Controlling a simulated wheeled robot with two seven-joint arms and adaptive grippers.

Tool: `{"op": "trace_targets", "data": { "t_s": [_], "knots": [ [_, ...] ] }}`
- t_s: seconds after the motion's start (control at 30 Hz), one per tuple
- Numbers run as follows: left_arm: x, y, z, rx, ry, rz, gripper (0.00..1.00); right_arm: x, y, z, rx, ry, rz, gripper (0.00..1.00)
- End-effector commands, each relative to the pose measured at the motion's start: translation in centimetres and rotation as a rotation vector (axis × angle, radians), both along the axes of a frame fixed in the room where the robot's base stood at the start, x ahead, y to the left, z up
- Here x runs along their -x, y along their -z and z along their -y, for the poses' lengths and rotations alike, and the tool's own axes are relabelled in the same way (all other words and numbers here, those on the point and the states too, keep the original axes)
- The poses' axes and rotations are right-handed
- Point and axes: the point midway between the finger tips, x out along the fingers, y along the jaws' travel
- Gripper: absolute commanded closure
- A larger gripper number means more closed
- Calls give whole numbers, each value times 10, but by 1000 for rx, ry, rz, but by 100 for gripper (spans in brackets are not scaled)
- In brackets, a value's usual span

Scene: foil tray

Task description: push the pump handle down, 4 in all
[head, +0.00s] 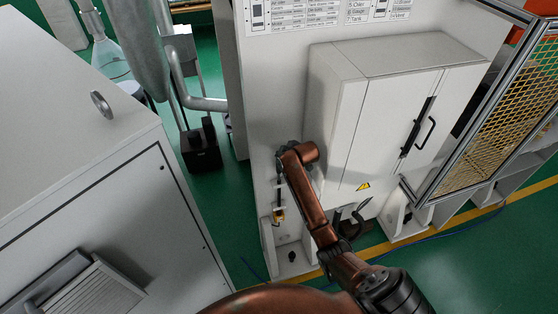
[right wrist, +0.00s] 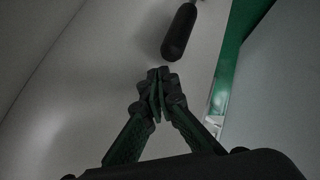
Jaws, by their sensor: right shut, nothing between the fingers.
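The pump handle (right wrist: 180,33) shows in the right wrist view as a rounded black grip on a thin rod at the top of the picture. My right gripper (right wrist: 158,95) is shut and empty, its fingertips just below the lower end of the black grip in that picture; a small gap shows between them. In the head view my right gripper (head: 281,160) is small and dark at the end of the copper arm, by the front of the pale cabinet column. The handle cannot be made out clearly there. My left gripper is not in view.
A white double-door cabinet (head: 375,120) with black handles stands right of my right arm. A yellow mesh guard (head: 500,115) is at far right. A large grey machine housing (head: 80,150) fills the left. Green floor (head: 215,205) shows between housing and column.

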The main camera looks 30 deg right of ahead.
Motion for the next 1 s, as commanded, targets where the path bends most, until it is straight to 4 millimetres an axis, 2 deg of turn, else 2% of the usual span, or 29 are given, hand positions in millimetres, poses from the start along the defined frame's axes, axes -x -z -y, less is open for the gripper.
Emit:
{"op": "trace_targets", "data": {
  "t_s": [0.63,1.0],
  "knots": [
    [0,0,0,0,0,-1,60,0,0,0,0,0,0,100],
    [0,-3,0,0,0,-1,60,0,9,0,0,1,-1,100]
  ]
}}
